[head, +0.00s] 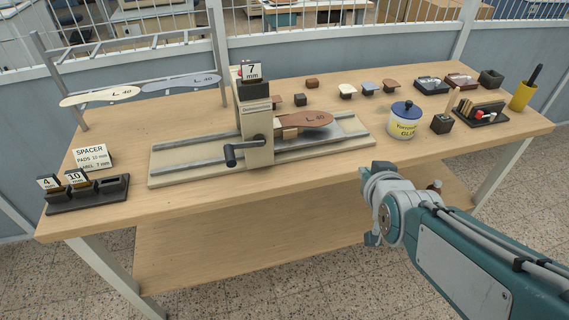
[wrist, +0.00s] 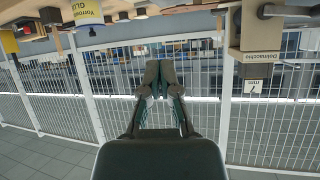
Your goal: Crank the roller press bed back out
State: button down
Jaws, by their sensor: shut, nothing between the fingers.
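The roller press (head: 257,125) stands mid-table, with a "7 mm" block on top of its upright. Its bed (head: 190,167) is a long pale base with two metal rails. The black crank handle (head: 232,154) is on the press's front, pointing left. My gripper (head: 371,239) is shut and empty, off the table's front edge, right of the crank and apart from it. In the wrist view my gripper (wrist: 161,66) shows closed fingers; the press (wrist: 258,35) appears upside down.
A glue jar (head: 405,120) stands right of the press. A spacer rack (head: 88,192) and a spacer card (head: 91,156) are at the left. A rack with two insoles (head: 100,95) stands behind. Small blocks, pads and a yellow cup (head: 521,95) are at the back right.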

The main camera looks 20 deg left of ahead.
jog(key=w+a+f+m+t+y, duration=0.35)
jog(key=a+f+m, duration=0.35)
jog(key=a+m, duration=0.55)
jog(key=s+a+f+m+y, duration=0.5)
jog(key=s+a+f+m, duration=0.3)
jog(key=m, duration=0.5)
jog(key=w+a+r, duration=0.5)
jog(key=w+a, duration=0.2)
jog(key=a, duration=0.1)
jog(key=shift+w+r+t, duration=0.25)
jog(key=shift+w+t, duration=0.05)
jog(key=shift+t, duration=0.15)
jog(key=shift+a, duration=0.15)
